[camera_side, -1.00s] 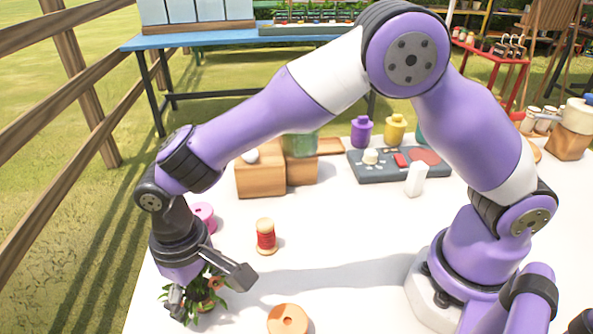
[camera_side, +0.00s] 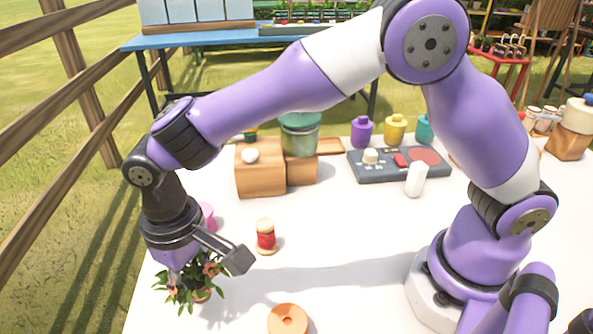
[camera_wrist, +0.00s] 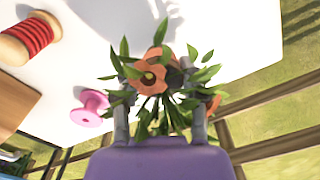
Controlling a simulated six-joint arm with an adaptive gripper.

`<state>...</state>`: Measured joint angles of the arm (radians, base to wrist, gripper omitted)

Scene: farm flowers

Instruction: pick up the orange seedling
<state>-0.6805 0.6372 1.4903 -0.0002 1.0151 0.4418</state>
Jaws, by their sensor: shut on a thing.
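The orange seedling (camera_side: 197,285) is a leafy green plant with orange flowers, at the front left of the white table in the side view. In the wrist view the orange seedling (camera_wrist: 154,76) sits between the two fingers of my gripper (camera_wrist: 160,108). In the side view my gripper (camera_side: 205,262) is shut on the plant from above. The plant's lower end is partly hidden by leaves, and I cannot tell how far it is off the table.
A spool of red thread (camera_side: 266,237) stands to the right of my gripper. A pink spool (camera_side: 208,217) is behind it. An orange ring-shaped piece (camera_side: 288,320) lies at the front edge. Wooden boxes (camera_side: 262,170) stand further back. The middle of the table (camera_side: 340,245) is clear.

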